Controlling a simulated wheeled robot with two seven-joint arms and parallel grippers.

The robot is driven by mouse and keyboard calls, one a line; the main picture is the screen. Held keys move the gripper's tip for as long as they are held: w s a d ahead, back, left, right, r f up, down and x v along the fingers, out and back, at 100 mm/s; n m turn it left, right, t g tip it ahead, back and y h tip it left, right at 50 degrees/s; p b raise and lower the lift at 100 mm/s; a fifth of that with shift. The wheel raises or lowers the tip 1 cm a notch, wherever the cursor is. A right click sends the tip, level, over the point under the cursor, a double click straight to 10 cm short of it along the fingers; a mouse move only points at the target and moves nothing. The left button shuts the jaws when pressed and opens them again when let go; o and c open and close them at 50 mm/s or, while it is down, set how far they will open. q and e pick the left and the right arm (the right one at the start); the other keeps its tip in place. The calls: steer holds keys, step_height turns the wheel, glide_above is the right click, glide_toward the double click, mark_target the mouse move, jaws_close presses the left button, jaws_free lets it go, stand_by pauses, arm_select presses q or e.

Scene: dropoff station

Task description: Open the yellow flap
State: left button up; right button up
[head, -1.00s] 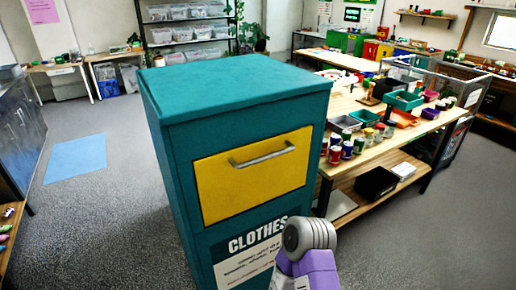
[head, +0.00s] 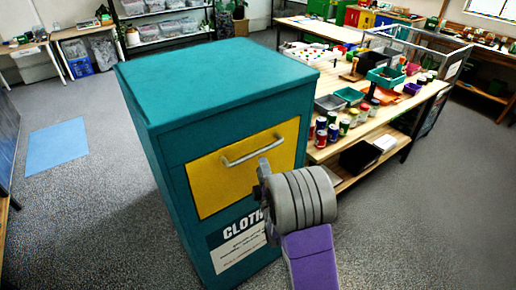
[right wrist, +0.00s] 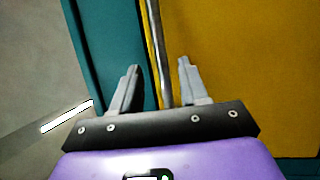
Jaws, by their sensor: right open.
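The yellow flap (head: 215,183) is shut in the front of a teal clothes bin (head: 215,78). A grey bar handle (head: 240,157) runs across its upper part. My right gripper (head: 263,166) is in front of the flap, close to the handle's right end, and its wrist hides the flap's lower right corner. In the right wrist view the two fingers (right wrist: 160,64) are apart, with the handle (right wrist: 155,35) running between them in the picture. I cannot tell whether they touch it. The flap (right wrist: 235,60) fills the right side there. My left gripper is not in view.
A wooden table (head: 430,92) with jars and small trays stands close to the bin's right side. A blue mat (head: 57,146) lies on the open grey floor at the left. Shelves with clear boxes (head: 160,30) stand behind.

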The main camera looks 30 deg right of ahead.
mark_target(258, 152)
steer(key=x, duration=0.7)
steer(key=shift+w, duration=0.15)
jaws_close()
